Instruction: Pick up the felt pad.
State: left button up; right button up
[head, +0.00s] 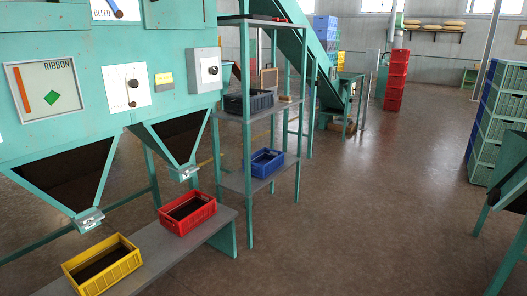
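I cannot make out a felt pad for certain in the head view. A small flat brown item (288,98) lies on the upper grey shelf beside a dark crate (248,103), too small to identify. Neither of my grippers shows in this view.
A teal sorting machine (95,100) with two hoppers fills the left. A yellow crate (102,265) and a red crate (188,213) stand on the low grey bench (150,250). A blue crate (262,163) sits on the shelf rack. Stacked green crates (500,120) stand right. The middle floor is clear.

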aim_at(285, 100)
jog(key=i+l+z, duration=0.3)
jog(key=i, duration=0.5)
jog(key=i+j+z, duration=0.1)
jog(key=i+z, duration=0.15)
jog(key=i, duration=0.6)
jog(key=i+l+u, duration=0.2)
jog(key=i, duration=0.3)
jog(key=i+u, duration=0.2)
jog(key=i, duration=0.35)
jog(key=i+l+u, duration=0.2)
jog(key=i, duration=0.3)
